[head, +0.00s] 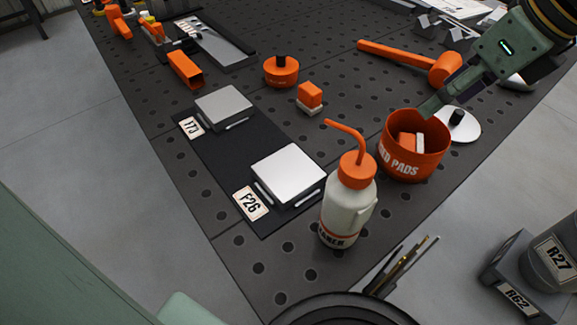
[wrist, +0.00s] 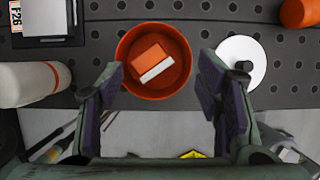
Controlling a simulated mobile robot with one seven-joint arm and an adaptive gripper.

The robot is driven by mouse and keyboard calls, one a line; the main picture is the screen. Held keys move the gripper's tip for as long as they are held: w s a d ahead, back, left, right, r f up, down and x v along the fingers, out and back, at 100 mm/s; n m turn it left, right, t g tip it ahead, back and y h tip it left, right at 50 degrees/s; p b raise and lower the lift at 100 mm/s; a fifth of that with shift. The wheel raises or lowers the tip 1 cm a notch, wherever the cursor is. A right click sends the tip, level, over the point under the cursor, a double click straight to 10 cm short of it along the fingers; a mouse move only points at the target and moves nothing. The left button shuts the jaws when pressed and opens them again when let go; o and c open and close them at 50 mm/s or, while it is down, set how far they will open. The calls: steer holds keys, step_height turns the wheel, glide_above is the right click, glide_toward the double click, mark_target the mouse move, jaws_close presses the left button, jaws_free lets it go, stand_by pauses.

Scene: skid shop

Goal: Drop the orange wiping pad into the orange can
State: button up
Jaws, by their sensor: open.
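The orange can (head: 413,165), lettered with "PADS", stands upright on the dark perforated table. In the wrist view the can (wrist: 123,67) is seen from above. One orange wiping pad with a white side (wrist: 152,58) lies inside it, apart from my fingers; it also shows inside the can in the head view (head: 407,139). Another orange and white block (head: 310,97) stands on the table left of the can. My gripper (head: 433,105) is open and empty above the can, its fingers on either side of the opening in the wrist view.
A white bottle with an orange spout (head: 346,208) stands close left of the can. A white disc with a black knob (head: 462,126) lies to its right. An orange mallet (head: 405,58) lies behind. White plates (head: 288,172) rest on a black mat. The table's edge is close in front.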

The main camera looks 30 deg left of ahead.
steer(key=v, duration=1.1)
steer(key=shift+r, duration=0.4)
steer(key=shift+d, duration=0.1)
